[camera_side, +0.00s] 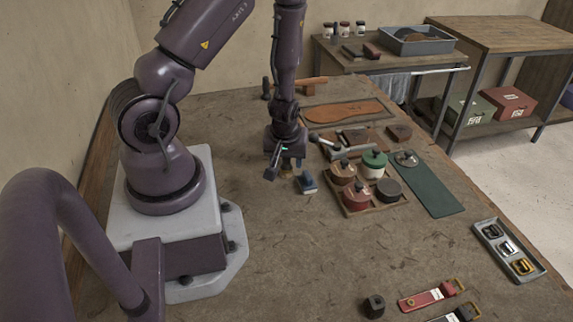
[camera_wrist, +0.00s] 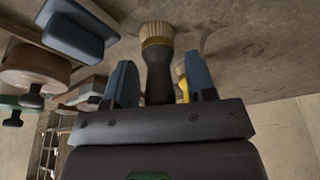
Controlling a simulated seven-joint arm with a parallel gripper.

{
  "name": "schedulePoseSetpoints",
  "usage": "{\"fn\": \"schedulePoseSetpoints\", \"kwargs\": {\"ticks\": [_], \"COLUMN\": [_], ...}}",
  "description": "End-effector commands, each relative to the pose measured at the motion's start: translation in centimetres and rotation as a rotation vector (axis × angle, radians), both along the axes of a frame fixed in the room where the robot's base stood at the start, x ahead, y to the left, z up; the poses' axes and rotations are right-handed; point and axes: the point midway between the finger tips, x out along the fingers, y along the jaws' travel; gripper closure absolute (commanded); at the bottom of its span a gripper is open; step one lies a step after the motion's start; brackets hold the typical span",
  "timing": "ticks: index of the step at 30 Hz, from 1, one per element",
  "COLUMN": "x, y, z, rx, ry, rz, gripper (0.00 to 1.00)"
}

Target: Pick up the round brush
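The round brush (camera_wrist: 158,58) has pale bristles, a brass-coloured band and a dark handle. In the wrist view it shows between the two blue fingers of my gripper (camera_wrist: 160,85), with its bristle end pointing away from the palm. Gaps show between the handle and each finger, so my gripper is open. In the side view my gripper (camera_side: 279,172) is low over the bench beside the arm base. The brush is mostly hidden there by the gripper. Contact between fingers and brush does not show.
A wooden tray (camera_side: 375,207) with several lidded pots stands further right. A yellow-banded item (camera_wrist: 182,82) is behind the brush.

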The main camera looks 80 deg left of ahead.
Motion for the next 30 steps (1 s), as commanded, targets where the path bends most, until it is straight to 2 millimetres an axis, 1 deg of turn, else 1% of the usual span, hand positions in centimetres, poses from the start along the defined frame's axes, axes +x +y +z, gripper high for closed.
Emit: {"fn": "schedulePoseSetpoints", "kwargs": {"ticks": [1,2,3,5,6,14,19,23,30], "x": [0.0,0.0,0.0,0.0,0.0,0.0,0.0,0.1,0.2], "y": [0.0,0.0,0.0,0.0,0.0,0.0,0.0,0.0,-0.1], "z": [0.0,0.0,0.0,0.0,0.0,0.1,1.0,2.7,7.2], "rx": [0.0,0.0,0.0,0.0,0.0,0.0,0.002,0.003,0.003], "ry": [0.0,0.0,0.0,0.0,0.0,0.0,0.0,-0.004,-0.005], "rz": [0.0,0.0,0.0,0.0,0.0,-0.001,-0.002,-0.003,-0.006], "gripper": [0.62,0.69,0.78,0.92,0.93,0.93,0.93,0.93,0.93]}}
